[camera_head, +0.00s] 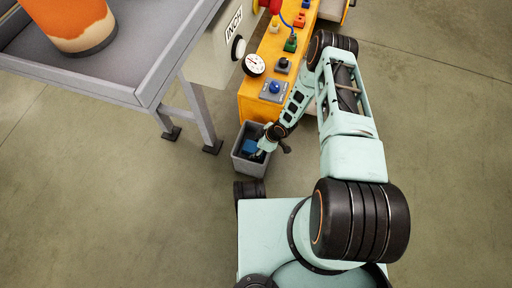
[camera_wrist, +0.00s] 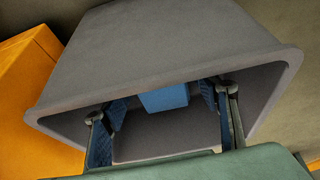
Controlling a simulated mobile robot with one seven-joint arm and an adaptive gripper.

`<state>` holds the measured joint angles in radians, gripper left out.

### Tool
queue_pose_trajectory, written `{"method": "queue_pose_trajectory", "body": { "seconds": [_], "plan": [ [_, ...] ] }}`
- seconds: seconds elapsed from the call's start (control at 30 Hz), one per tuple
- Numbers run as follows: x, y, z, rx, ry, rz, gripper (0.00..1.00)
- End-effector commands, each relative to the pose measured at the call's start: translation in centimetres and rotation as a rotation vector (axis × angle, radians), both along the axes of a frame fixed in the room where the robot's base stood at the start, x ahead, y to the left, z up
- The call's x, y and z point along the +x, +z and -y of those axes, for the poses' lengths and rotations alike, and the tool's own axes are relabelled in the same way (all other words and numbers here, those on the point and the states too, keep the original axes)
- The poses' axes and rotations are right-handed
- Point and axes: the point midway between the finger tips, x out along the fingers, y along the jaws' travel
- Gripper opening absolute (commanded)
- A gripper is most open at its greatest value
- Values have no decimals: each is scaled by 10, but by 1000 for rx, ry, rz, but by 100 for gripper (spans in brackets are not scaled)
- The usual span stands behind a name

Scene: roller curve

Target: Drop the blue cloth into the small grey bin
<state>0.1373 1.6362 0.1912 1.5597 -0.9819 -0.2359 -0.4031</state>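The small grey bin (camera_head: 249,168) stands on the floor beside the orange panel; its wall (camera_wrist: 170,45) fills much of the wrist view. The blue cloth (camera_head: 250,146) shows inside the bin mouth. In the wrist view the cloth (camera_wrist: 164,97) is a small folded blue block, partly hidden by the bin's edge. My gripper (camera_head: 263,150) is at the bin's mouth. In the wrist view my gripper (camera_wrist: 163,115) has its fingers spread inside the bin, one on each side of the cloth, with gaps between them and the cloth. Whether the cloth rests on the bin's floor is unclear.
The orange control panel (camera_head: 258,108) with buttons and a gauge stands just behind the bin. A grey table (camera_head: 130,92) with a tray top and an orange container (camera_head: 68,20) is at upper left. Open floor (camera_head: 110,210) lies to the left and right.

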Motion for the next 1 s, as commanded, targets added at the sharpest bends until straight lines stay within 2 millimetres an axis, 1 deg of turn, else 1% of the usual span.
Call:
{"method": "queue_pose_trajectory", "body": {
  "seconds": [0.3,0.4,0.57,0.8,0.9,1.0],
  "plan": [
    [0,1,0,0,0,0,64],
    [1,5,0,0,1,1,64],
    [-2,33,10,-1,0,2,64],
    [-10,82,30,-1,-1,0,64],
    [-12,97,36,0,-2,1,64],
    [-14,107,40,0,0,1,64]
  ]
}}
